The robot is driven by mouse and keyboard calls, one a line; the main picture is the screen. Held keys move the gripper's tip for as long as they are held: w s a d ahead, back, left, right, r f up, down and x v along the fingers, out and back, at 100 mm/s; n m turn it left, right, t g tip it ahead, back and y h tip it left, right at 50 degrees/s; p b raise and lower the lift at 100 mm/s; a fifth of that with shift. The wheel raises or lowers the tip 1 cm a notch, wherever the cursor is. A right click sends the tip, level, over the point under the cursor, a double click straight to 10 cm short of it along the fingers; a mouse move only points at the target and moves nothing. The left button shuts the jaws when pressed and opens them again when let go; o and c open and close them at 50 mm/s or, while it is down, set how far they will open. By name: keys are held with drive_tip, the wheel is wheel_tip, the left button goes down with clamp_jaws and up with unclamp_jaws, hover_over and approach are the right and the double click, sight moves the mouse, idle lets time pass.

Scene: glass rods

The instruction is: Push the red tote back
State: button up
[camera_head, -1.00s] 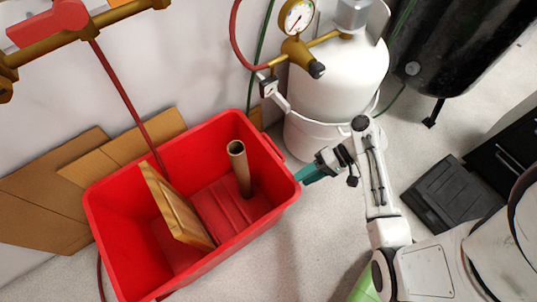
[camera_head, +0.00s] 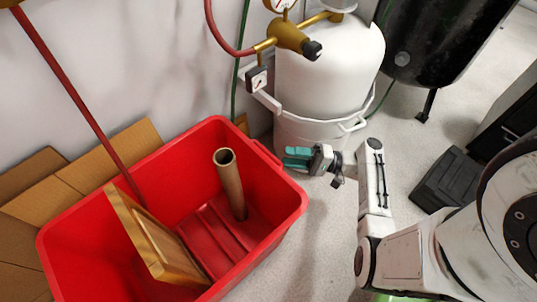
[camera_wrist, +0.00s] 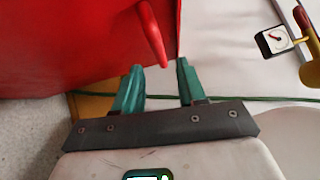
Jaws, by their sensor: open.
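The red tote (camera_head: 262,212) stands on the floor at the left in the head view, with a cardboard tube (camera_head: 229,183) and a wooden-framed panel (camera_head: 152,238) inside it. My gripper (camera_head: 286,157) is open and empty, just off the tote's right end, beside the handle there. In the wrist view the tote's red wall (camera_wrist: 70,45) fills the upper left. Its red handle (camera_wrist: 152,33) sits ahead of and between the two teal fingertips (camera_wrist: 160,72). I cannot tell whether the fingers touch the tote.
A white gas cylinder (camera_head: 328,70) stands close behind my gripper, with a brass valve (camera_head: 290,38) and red hose. A black tank (camera_head: 440,35) stands further right. Flat cardboard (camera_head: 110,152) leans on the wall behind the tote. Pale floor (camera_head: 310,245) is clear right of the tote.

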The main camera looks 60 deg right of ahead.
sight(269, 153)
drive_tip(key=b+x, duration=0.1)
drive_tip(key=x, duration=0.6)
drive_tip(key=shift+a, duration=0.1)
drive_tip(key=shift+c, duration=0.2)
clamp_jaws()
